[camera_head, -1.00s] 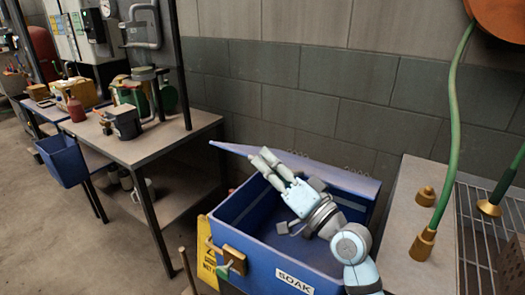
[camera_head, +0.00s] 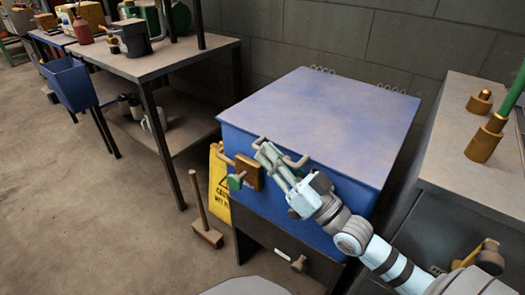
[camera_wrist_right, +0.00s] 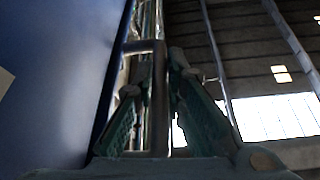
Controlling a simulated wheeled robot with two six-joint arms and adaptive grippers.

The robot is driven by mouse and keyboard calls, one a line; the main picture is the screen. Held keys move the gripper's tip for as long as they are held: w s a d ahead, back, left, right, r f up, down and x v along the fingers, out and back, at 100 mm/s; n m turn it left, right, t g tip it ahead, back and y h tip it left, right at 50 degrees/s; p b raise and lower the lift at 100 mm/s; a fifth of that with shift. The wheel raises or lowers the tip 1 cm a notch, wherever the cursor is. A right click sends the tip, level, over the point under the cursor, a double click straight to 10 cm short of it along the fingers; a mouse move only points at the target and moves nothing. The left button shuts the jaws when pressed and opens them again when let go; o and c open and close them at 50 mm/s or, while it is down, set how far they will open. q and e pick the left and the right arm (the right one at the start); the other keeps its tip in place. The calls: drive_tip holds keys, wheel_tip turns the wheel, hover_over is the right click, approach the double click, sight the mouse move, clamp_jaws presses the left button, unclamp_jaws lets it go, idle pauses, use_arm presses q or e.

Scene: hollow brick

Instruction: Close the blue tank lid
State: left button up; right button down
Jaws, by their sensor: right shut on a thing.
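The blue tank (camera_head: 300,222) stands at the middle right in the head view. Its blue lid (camera_head: 320,120) lies flat over the top, and no gap shows along the visible edges. My right gripper (camera_head: 265,155) is at the lid's front edge, shut on the lid handle (camera_head: 297,161), whose ends show on both sides of the fingers. In the right wrist view the handle (camera_wrist_right: 146,48) shows between the fingers, with the blue tank surface (camera_wrist_right: 55,75) at left. My left gripper is out of view.
A yellow wet-floor sign (camera_head: 218,180) and a mallet (camera_head: 205,232) stand at left. A workbench (camera_head: 150,62) is further left, a grey counter (camera_head: 455,140) at right.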

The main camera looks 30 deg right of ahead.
drive_tip(key=shift+f, duration=0.5)
drive_tip(key=c, duration=1.8)
unclamp_jaws()
drive_tip(key=shift+o, duration=0.7)
drive_tip(key=shift+r, duration=0.1)
